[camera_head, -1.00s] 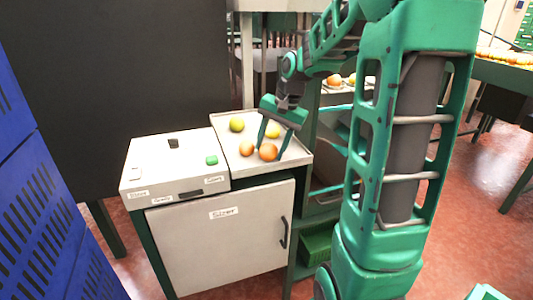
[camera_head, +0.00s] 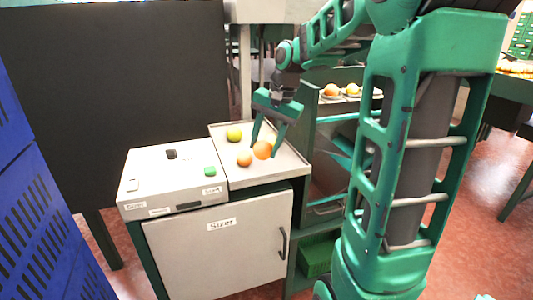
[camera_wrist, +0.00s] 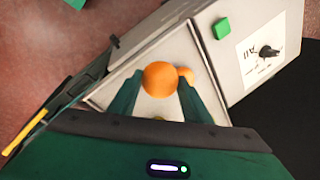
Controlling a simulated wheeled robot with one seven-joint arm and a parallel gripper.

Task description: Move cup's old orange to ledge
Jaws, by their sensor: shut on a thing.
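My gripper (camera_head: 264,146) is shut on an orange (camera_head: 262,150), held just above the sizer's tray (camera_head: 283,172). The wrist view shows this orange (camera_wrist: 160,79) between the two green fingers. A second orange (camera_head: 244,159) lies on the tray to its left and shows partly behind it in the wrist view (camera_wrist: 186,73). A yellow-green fruit (camera_head: 234,134) lies farther back on the tray. Another yellow fruit is mostly hidden by my gripper. I cannot make out which things are the task's cup and ledge.
The white sizer (camera_head: 165,182) with a green button (camera_head: 210,171) stands left of the tray. Behind, to the right, several fruits (camera_head: 331,90) sit on a shelf. A dark panel (camera_head: 110,80) stands at the back left, blue crates (camera_head: 35,215) at the far left.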

